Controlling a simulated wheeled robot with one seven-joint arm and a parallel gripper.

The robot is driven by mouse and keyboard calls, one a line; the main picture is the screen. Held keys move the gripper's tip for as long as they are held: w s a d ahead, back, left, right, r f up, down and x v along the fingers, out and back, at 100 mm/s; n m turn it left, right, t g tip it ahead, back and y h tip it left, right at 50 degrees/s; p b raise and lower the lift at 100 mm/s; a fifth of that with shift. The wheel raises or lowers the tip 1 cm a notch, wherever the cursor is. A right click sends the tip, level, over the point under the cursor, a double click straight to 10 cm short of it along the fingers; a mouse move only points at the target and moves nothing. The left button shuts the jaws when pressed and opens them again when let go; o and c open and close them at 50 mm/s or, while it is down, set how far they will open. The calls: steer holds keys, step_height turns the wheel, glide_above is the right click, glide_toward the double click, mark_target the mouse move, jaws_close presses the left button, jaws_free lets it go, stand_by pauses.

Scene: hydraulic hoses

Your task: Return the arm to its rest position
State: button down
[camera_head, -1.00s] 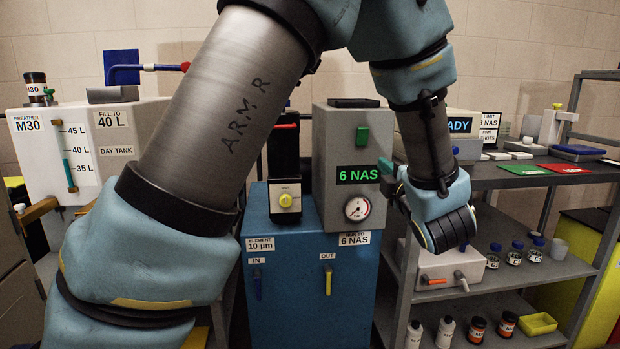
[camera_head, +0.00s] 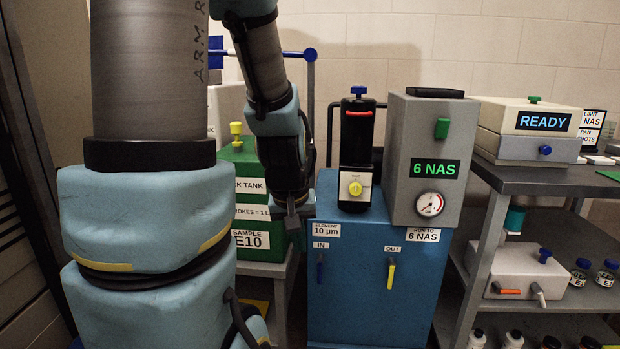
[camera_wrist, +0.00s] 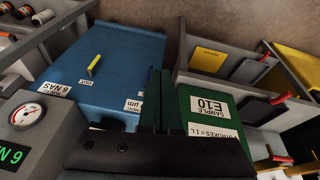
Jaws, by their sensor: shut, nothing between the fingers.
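My arm comes down the left side of the head view. My gripper (camera_head: 292,222) points down beside the green tank (camera_head: 263,246) labelled E10, left of the blue cabinet (camera_head: 350,285). In the wrist view, my gripper's two dark fingers (camera_wrist: 158,75) lie close together with nothing between them. They show between the blue cabinet (camera_wrist: 110,60) and the green tank (camera_wrist: 195,135). My arm hides part of the left side of the room.
The grey box reading 6 NAS (camera_head: 436,130) with its gauge (camera_head: 430,204) stands on the blue cabinet. A grey shelf rack (camera_head: 545,182) at the right carries the READY unit (camera_head: 530,120), a white box (camera_head: 525,270) and several bottles. A dark rack post (camera_head: 30,110) stands far left.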

steer(key=s+a+m+g, duration=0.1)
steer(key=s+a+g, duration=0.1)
steer(key=s+a, duration=0.3)
step_height(320, 180, up, 12)
steer(key=p, duration=1.2)
steer(key=shift+w+d+y, duration=0.25)
steer(key=shift+w+y, duration=0.15)
steer(key=c, duration=1.6)
jaws_free()
